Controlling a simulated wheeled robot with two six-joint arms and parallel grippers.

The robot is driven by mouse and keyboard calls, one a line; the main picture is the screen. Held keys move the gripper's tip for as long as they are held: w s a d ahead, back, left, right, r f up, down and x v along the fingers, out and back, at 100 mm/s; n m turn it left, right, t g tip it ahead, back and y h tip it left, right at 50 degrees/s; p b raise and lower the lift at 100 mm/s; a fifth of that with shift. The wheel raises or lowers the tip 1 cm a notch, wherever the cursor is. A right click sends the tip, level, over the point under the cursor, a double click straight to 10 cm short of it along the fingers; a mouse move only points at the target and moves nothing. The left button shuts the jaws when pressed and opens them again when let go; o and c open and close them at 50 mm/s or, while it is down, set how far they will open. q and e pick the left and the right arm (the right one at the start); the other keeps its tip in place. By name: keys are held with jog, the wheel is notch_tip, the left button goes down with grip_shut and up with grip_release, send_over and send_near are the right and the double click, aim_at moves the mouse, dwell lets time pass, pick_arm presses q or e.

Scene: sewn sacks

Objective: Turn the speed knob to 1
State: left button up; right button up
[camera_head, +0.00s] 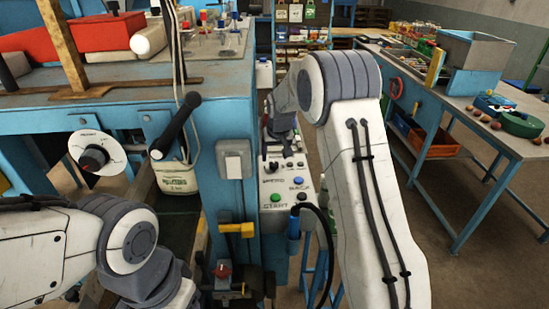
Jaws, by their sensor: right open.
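A light control panel (296,177) with the label SPEED is on the blue machine in the middle of the camera_head view. A small dark speed knob (272,167) shows just above that label; its pointer and numbers are too small to read. My right gripper (271,146) is dark, open and points down just above the knob. I cannot tell whether its fingers are around the knob or only near it. My left arm comes in at lower left; its gripper is out of the frame.
A larger black dial knob (95,158) on a white disc and a black lever (175,126) are at left. A blue workbench (465,130) stands at right.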

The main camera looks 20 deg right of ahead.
aim_at(274, 164)
jog(key=shift+p+x, duration=0.55)
jog(key=shift+x, duration=1.8)
jog(key=shift+c, duration=0.3)
grip_shut()
